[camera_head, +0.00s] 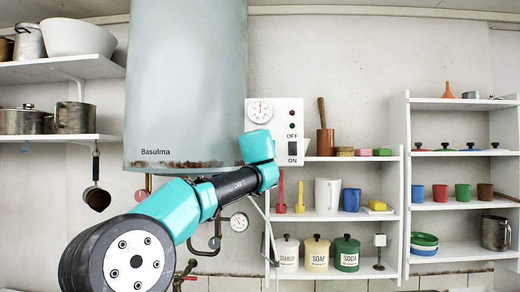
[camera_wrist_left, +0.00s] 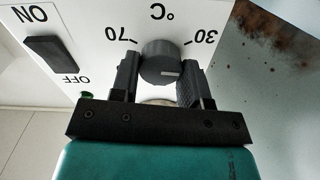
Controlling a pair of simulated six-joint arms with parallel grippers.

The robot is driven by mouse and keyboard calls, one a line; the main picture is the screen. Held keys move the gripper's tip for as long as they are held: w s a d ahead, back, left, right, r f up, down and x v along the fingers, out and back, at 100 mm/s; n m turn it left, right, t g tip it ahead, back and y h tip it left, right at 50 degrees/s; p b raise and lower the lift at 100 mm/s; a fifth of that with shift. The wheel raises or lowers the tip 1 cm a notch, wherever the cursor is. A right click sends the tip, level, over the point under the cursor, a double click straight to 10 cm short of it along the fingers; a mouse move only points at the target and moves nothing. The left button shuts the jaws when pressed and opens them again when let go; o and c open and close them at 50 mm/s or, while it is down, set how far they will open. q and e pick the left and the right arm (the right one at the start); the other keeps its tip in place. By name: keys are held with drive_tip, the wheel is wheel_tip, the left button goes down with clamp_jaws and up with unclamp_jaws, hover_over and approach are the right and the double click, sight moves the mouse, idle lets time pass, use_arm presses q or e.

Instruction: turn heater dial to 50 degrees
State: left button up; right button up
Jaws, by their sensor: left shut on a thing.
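The heater dial (camera_wrist_left: 157,56) is a dark grey round knob on the white control panel (camera_wrist_left: 85,18), which appears upside down in the left wrist view. The labels 70, °C and 30 show around it; a 50 label is not visible. A pale mark sits on the knob's lower right part in that view. My left gripper (camera_wrist_left: 160,76) is shut on the dial, one black finger on each side. In the head view my left arm reaches up to the panel (camera_head: 281,105) and its teal gripper body hides the dial; the fingertips are hidden too. My right gripper is out of view.
The panel carries a round gauge (camera_head: 260,111) and an ON/OFF rocker switch (camera_head: 292,149). The large grey Basulma tank (camera_head: 185,85) is close on the left. Shelves (camera_head: 340,215) with a mortar, mugs and lidded jars stand on the right.

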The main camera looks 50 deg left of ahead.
use_arm(q)
drive_tip(key=shift+m, duration=0.3)
drive_tip(key=shift+w+d+f+m, duration=0.1)
drive_tip(key=shift+m, duration=3.9)
drive_tip(key=shift+f+m, duration=0.1)
drive_tip(key=shift+m, duration=3.9)
drive_tip(key=o, duration=0.9)
drive_tip(key=shift+r, duration=0.1)
drive_tip(key=shift+o, duration=0.2)
